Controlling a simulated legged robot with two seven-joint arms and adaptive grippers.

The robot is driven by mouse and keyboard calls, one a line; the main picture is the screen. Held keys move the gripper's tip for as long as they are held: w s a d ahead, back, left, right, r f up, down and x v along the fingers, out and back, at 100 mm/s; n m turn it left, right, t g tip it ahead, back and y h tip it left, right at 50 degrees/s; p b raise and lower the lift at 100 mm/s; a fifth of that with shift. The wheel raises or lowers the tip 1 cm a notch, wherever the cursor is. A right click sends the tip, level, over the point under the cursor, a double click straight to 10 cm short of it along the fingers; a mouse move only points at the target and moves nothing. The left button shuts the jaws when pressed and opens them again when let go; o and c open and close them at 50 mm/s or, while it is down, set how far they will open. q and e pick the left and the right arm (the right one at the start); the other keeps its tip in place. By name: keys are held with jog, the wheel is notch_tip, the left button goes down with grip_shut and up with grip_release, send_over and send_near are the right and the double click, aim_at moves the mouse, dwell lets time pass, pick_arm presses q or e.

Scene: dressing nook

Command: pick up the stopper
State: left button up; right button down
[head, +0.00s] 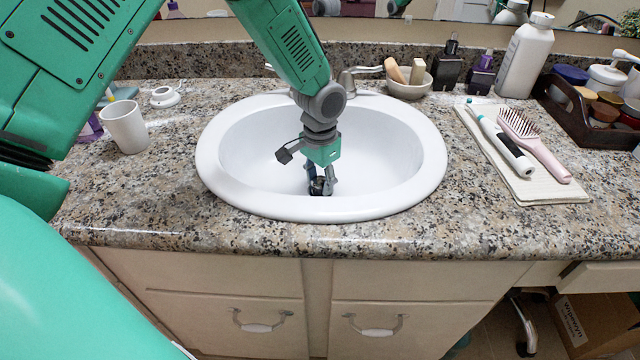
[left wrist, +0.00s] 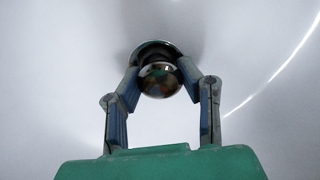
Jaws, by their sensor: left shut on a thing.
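The stopper (left wrist: 160,79) is a shiny round metal piece at the drain in the white sink basin (head: 250,150). In the left wrist view it sits between the two fingers of my left gripper (left wrist: 160,82), which are shut on it. A metal drain ring shows behind it; I cannot tell whether the stopper is lifted clear of it. In the head view my left gripper (head: 318,187) points down into the basin, and the stopper (head: 318,184) is a small dark shape mostly hidden by the fingers. My right gripper is not in view.
The sink's raised rim surrounds my left gripper. The faucet (head: 350,80) stands behind the sink. A white cup (head: 124,127) stands on the left of the granite counter. A hairbrush (head: 532,145) and toothbrush (head: 500,139) lie on a towel (head: 548,188) at right. The front counter strip is clear.

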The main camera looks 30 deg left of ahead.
aim_at(321, 181)
pick_arm(q)
notch_tip(321, 181, up, 21)
jog(key=p, duration=0.8)
jog(key=shift+d+f, duration=0.15)
